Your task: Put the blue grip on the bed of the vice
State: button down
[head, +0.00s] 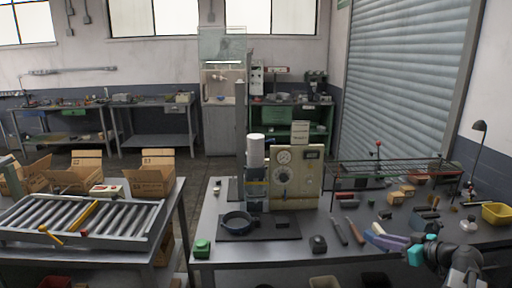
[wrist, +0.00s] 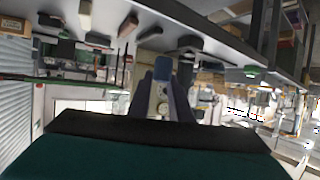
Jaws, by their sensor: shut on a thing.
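My gripper (head: 385,237) is at the front right of the bench, its purple-grey fingers pointing left. The blue grip also shows between the fingertips in the wrist view (wrist: 160,68), which is upside down. The grip is held above the bench top, clear of other things as far as I can tell. I cannot pick out the vice or its bed with certainty in either view.
Hand tools (head: 338,231) lie left of my gripper. A wire rack (head: 395,172) and yellow bin (head: 497,214) stand right.

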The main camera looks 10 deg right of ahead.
jog(key=w+a+f+n+g+y, duration=0.2)
jog(key=a+f+n+y, duration=0.1)
jog(key=a, duration=1.4)
jog(key=w+a+f+n+g+y, duration=0.2)
jog(key=a+n+y, duration=0.1)
jog(key=a, duration=1.5)
notch_tip(320, 180, down, 10)
jog(key=b, duration=1)
jog(key=shift+w+d+r, duration=0.2)
jog(key=shift+w+d, duration=0.05)
jog(key=shift+d, duration=0.05)
